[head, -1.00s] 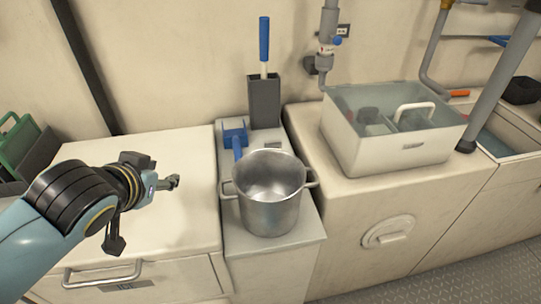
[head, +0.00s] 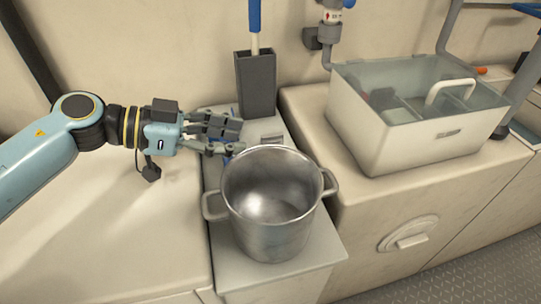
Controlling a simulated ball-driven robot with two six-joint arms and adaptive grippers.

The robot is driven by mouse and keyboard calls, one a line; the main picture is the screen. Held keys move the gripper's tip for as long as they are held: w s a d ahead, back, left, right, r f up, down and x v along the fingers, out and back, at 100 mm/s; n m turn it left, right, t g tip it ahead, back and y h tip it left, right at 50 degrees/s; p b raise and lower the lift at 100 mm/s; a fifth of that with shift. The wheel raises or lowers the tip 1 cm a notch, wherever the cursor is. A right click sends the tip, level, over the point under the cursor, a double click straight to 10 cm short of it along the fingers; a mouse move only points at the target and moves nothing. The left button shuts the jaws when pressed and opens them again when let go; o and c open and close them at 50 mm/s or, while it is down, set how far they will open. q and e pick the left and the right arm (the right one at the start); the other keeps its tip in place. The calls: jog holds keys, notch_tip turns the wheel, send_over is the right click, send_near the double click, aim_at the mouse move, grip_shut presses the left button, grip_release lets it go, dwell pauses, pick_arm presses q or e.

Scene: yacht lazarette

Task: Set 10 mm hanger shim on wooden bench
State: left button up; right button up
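No wooden bench shows in the head view, and I cannot make out a thing that is surely the 10 mm hanger shim. A small flat grey piece (head: 271,138) lies on the narrow counter just behind the pot's rim; I cannot tell what it is. My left gripper (head: 240,138) reaches in from the left over that counter, left of the grey piece and behind the pot. Its fingers are apart, and I see nothing held between them. They hide most of a blue tool (head: 233,151). My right gripper is not in view.
A steel two-handled pot (head: 270,205) stands on the narrow counter (head: 265,281), close to my fingers. A dark upright holder (head: 256,85) with a blue-handled brush stands behind. A clear-lidded box (head: 400,140) sits on the right locker. The white left top (head: 100,220) is mostly clear.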

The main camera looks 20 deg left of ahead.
aim_at(272, 141)
pick_arm(q)
jog(key=x, duration=0.3)
jog(key=shift+d, duration=0.1)
jog(key=b+x, duration=0.1)
jog(key=x, duration=0.3)
jog(key=shift+w+d+f+b, duration=0.1)
jog(key=shift+w+f+b, duration=0.05)
jog(key=shift+w+b, duration=0.2)
jog(key=shift+w+d, duration=0.1)
jog(key=shift+d, duration=0.05)
grip_shut()
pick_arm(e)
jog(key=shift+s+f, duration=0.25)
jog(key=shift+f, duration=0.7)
